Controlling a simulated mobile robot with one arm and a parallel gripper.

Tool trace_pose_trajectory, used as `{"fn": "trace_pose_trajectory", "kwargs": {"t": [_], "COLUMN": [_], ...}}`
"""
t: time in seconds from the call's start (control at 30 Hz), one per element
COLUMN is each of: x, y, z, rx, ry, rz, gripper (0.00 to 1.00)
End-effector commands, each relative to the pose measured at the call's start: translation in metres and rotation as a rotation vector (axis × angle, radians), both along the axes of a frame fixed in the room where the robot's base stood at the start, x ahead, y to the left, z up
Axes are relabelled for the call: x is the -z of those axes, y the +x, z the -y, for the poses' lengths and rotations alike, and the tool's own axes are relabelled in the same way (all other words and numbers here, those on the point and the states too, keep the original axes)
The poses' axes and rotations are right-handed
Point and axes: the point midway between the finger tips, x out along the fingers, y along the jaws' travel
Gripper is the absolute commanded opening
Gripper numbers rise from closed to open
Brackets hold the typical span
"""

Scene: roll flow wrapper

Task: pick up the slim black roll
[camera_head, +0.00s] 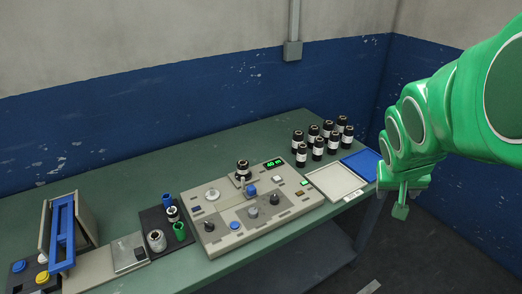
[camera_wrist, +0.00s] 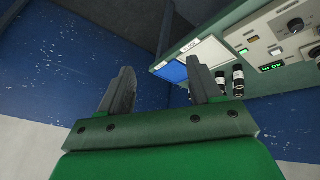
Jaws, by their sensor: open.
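Several black rolls with white bands (camera_head: 318,147) stand upright in a group at the back right of the green table. Two of them show at the right of the wrist view (camera_wrist: 238,82). Another black-and-white roll (camera_head: 243,168) stands on the grey control panel. I cannot tell from their size which one is the slim roll. My gripper (camera_wrist: 161,72) is open with nothing between its fingers. In the head view my gripper (camera_head: 401,207) hangs past the table's right end, apart from the rolls.
A white tray (camera_head: 335,182) and a blue tray (camera_head: 362,164) lie between the rolls and my arm. The grey panel (camera_head: 225,238) with knobs fills the table's middle. Small cups on a dark mat (camera_head: 153,218) and a blue-framed device (camera_head: 62,235) stand left.

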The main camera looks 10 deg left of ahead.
Motion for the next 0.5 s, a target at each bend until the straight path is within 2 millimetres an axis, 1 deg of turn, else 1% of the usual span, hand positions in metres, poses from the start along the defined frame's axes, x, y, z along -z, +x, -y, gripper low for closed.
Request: {"fn": "trace_pose_trajectory", "kwargs": {"t": [0.03,0.07,0.1,0.27,0.3,0.37,0.4,0.5], "x": [0.0,0.0,0.0,-0.003,-0.003,-0.003,-0.002,0.002], "y": [0.018,0.029,0.044,0.1,0.114,0.133,0.146,0.176], "z": [0.0,0.0,-0.001,-0.009,-0.013,-0.019,-0.024,-0.038], "rx": [-0.014,-0.023,-0.037,-0.101,-0.122,-0.15,-0.173,-0.229], "ry": [-0.015,-0.022,-0.031,-0.061,-0.065,-0.071,-0.074,-0.076], "rz": [0.027,0.047,0.073,0.174,0.199,0.233,0.256,0.307], "gripper": [0.64,0.64,0.64,0.64,0.64,0.64,0.64,0.64]}}
